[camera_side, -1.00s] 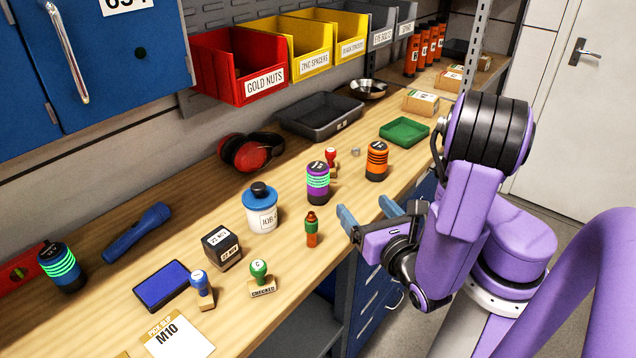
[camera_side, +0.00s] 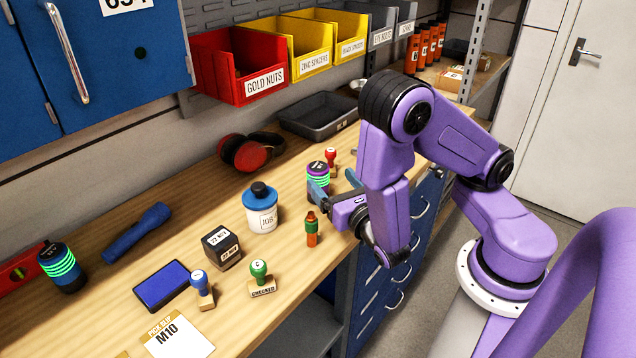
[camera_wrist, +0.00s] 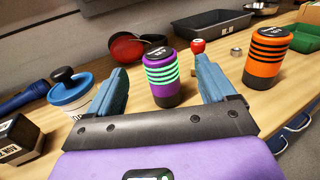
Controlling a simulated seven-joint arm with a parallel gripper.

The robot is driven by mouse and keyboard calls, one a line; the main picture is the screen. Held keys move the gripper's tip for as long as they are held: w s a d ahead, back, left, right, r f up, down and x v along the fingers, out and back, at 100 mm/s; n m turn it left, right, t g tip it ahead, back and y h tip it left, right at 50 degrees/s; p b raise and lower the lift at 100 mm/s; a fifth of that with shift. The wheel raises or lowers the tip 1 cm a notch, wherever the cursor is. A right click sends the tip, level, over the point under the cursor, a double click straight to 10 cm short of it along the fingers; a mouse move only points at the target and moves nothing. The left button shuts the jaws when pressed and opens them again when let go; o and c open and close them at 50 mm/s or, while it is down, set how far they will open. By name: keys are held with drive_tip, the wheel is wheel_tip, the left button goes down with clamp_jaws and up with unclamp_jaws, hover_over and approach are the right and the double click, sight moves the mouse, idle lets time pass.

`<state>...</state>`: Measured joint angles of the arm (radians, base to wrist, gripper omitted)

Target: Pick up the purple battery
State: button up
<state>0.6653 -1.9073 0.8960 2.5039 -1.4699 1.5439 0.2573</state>
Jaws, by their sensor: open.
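The purple battery (camera_side: 317,176) stands upright on the bench, with a dark top and glowing green rings. In the side view my gripper (camera_side: 336,184) is low at the bench's front edge, its blue fingers reaching toward the battery, and one finger partly covers its lower part. In the wrist view the purple battery (camera_wrist: 161,76) stands just beyond the fingertips, between the two spread fingers of my open gripper (camera_wrist: 160,85). I cannot tell from these views whether a finger touches it. Nothing is held.
A red-handled stamp (camera_wrist: 198,57) stands behind the battery, and an orange battery (camera_wrist: 267,58) is to its right. A white jar with blue lid (camera_side: 262,210) and a small orange-green bottle (camera_side: 311,230) stand nearby. A grey tray (camera_side: 318,116) lies behind.

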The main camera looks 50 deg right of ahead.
sight(323, 172)
drive_tip(key=shift+f+x, duration=0.2)
drive_tip(key=shift+x, duration=3.4)
drive_tip(key=shift+a, duration=0.1)
drive_tip(key=shift+c, duration=0.3)
drive_tip(key=c, duration=1.3)
drive_tip(key=shift+r, duration=0.2)
